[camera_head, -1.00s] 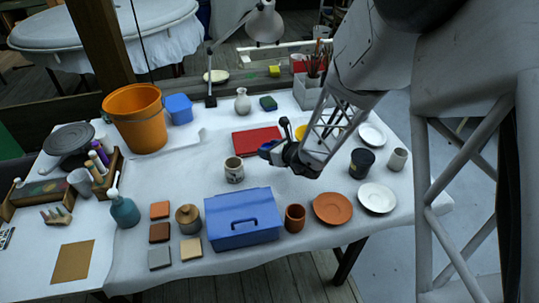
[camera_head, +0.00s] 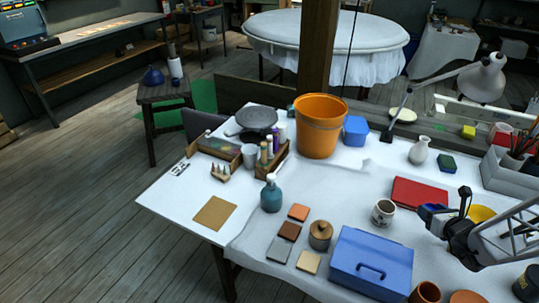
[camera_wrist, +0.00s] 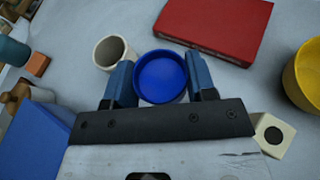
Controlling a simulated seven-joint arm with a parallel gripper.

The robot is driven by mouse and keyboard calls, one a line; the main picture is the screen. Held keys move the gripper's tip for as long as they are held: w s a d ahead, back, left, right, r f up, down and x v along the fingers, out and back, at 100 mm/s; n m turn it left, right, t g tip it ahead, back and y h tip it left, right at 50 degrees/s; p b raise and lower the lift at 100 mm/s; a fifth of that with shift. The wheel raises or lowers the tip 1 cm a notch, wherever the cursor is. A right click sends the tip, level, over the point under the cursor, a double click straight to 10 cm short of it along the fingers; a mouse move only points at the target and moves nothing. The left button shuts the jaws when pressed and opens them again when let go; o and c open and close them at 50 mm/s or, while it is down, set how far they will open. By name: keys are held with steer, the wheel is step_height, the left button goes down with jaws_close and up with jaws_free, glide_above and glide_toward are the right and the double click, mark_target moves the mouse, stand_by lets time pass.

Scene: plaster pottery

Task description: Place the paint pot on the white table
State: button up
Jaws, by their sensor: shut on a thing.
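My gripper (camera_head: 450,212) is shut on a round blue paint pot, whose blue inside (camera_wrist: 160,78) shows between the two fingers in the wrist view. In the head view a dark blue piece shows at the gripper's tip, too small to tell pot from finger. The gripper is over the right part of a long work table with a white covering (camera_head: 320,180), right of a cream mug (camera_head: 384,212); the height of the pot above it is unclear. A round table (camera_head: 330,28) with a white top and hanging cloth stands at the back.
A blue toolbox (camera_head: 372,262), a red book (camera_head: 420,193), a yellow bowl (camera_head: 482,213) and a white vase (camera_head: 419,151) are around the gripper. An orange bucket (camera_head: 320,128) stands at the table's back. A wooden post (camera_head: 318,60) rises before the round table. Open floor (camera_head: 90,200) lies left.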

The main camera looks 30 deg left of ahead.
step_height(320, 180, up, 5)
steer(key=shift+a+r, duration=0.1)
steer(key=s+a+n+g+y, duration=0.2)
steer(key=s+a, duration=0.2)
steer(key=a, duration=0.8)
steer(key=s+a+n+g+y, duration=0.1)
steer(key=s+a+n+g, duration=0.2)
steer(key=a, duration=0.9)
steer(key=s+a+n+g+y, duration=0.15)
steer(key=s+a, duration=0.35)
steer(key=a, duration=0.8)
steer(key=s+a+n+g+y, duration=0.2)
steer(key=s+a+n+g, duration=0.25)
steer(key=s+a, duration=1.15)
steer(key=f, duration=1.1)
steer(key=shift+w+d+f, duration=0.1)
steer(key=shift+w+d, duration=0.05)
steer(key=shift+w, duration=0.1)
steer(key=shift+f, duration=0.45)
steer(key=w+a, duration=0.3)
steer(key=a, duration=0.1)
steer(key=w+a+f, duration=0.1)
steer(key=w+a, duration=0.2)
steer(key=a, duration=0.1)
steer(key=w+a, duration=0.3)
steer(key=a, duration=0.2)
steer(key=shift+w+f, duration=0.15)
steer(key=shift+f, duration=0.1)
